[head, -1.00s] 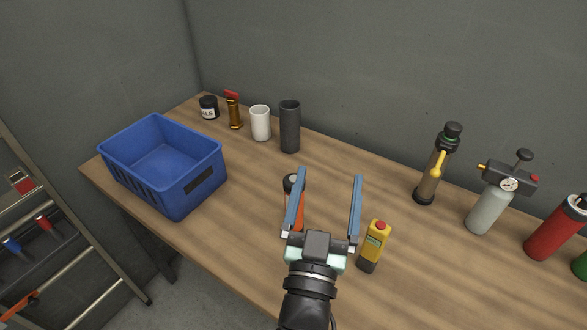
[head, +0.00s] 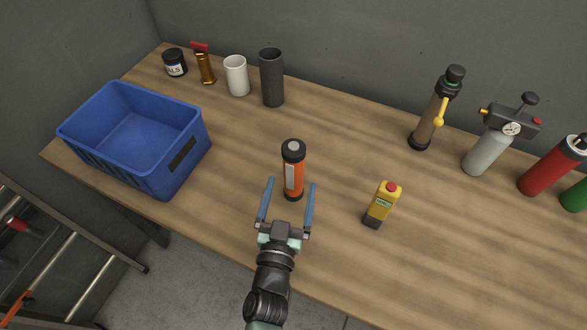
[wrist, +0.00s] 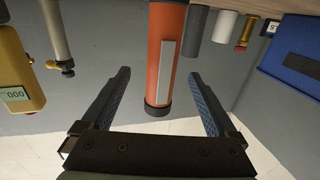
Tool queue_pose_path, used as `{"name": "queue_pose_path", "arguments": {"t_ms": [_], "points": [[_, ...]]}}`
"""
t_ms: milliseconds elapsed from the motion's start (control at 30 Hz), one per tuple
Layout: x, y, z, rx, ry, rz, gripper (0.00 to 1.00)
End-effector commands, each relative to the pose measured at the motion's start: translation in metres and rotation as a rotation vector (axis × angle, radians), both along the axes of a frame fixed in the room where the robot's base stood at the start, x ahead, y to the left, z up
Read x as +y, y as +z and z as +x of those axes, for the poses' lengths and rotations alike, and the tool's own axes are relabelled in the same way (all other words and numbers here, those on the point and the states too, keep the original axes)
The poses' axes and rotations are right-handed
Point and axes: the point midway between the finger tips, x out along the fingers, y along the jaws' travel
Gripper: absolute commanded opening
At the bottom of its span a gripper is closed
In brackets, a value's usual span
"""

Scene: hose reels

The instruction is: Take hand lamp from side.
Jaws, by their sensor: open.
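The hand lamp (head: 293,172) is an orange cylinder with a black head, a black end and a pale strip, standing upright on the table near its front. In the wrist view the lamp (wrist: 164,62) appears inverted, in line with the gap between the fingers. My gripper (head: 289,187) is open, with its two blue fingers pointing toward the lamp from the front side. In the wrist view the gripper (wrist: 160,82) is empty, one finger toward each side of the lamp. I cannot tell whether the fingertips reach around it.
A yellow detector (head: 381,206) stands to the right of the lamp. A blue crate (head: 185,182) is at the left. A dark cylinder (head: 272,78) and white cup (head: 236,76) stand behind. A grey gauge bottle (head: 486,152) and red cylinder (head: 548,168) are at the right.

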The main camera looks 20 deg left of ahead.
Motion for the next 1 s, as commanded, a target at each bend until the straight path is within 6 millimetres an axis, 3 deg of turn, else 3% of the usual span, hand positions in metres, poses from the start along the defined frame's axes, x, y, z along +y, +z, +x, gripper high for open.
{"name": "queue_pose_path", "arguments": {"t_ms": [167,500,833,1000], "points": [[0.003,0.002,0.009,0.000,0.001,0.000,0.94],[0.013,0.006,0.050,0.000,0.002,0.001,0.94],[0.014,0.006,0.055,0.001,0.001,0.001,0.94],[0.014,0.006,0.055,0.001,0.001,0.001,0.63]]}}
